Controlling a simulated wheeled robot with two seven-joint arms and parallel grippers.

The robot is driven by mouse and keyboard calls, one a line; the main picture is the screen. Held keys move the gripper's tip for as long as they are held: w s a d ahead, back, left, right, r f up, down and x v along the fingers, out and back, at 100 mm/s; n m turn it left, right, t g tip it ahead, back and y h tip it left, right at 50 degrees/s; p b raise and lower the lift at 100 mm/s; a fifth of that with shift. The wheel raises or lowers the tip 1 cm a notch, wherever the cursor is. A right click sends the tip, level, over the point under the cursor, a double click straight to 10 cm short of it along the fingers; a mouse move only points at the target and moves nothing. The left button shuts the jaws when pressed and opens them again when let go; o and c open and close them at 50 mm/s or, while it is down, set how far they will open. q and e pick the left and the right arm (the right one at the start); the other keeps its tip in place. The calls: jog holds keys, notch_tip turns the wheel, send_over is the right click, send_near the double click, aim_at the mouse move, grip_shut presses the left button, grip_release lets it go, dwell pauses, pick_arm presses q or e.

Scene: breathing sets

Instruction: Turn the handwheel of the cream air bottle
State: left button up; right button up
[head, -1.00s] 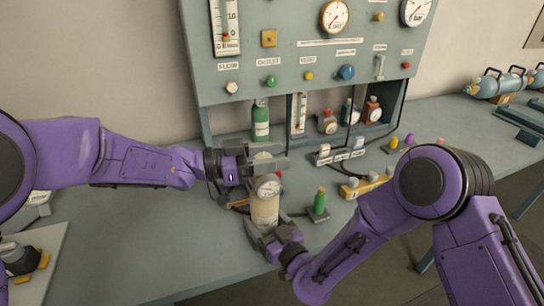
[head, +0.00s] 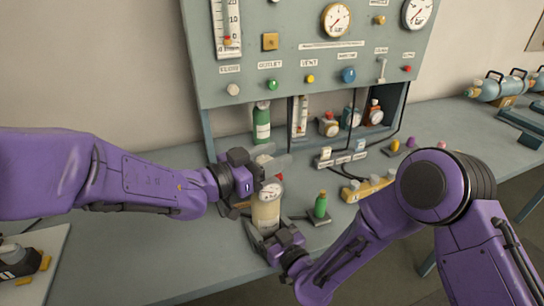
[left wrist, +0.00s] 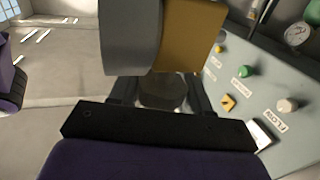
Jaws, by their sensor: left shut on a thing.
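The cream air bottle (head: 265,216) stands upright on the bench, with a round gauge (head: 270,191) near its top. My left gripper (head: 267,160) is at the top of the bottle, its jaws shut on the handwheel. In the left wrist view the dark handwheel (left wrist: 163,92) sits between the two fingers. The grey gauge side (left wrist: 130,38) and tan bottle body (left wrist: 193,38) show beyond it. In the head view the gripper mostly hides the handwheel. My right gripper (head: 268,232) is low at the bottle, its fingers about the base; how firmly they close is unclear.
A gauge panel (head: 300,66) stands behind the bottle. A green bottle (head: 261,124) is under it. The bench left of the bottle is mostly clear.

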pick_arm(q)
jog(key=o, duration=1)
jog(key=v, duration=1.2)
pick_arm(e)
jog(key=o, duration=1.8)
jog(key=shift+s, duration=0.15)
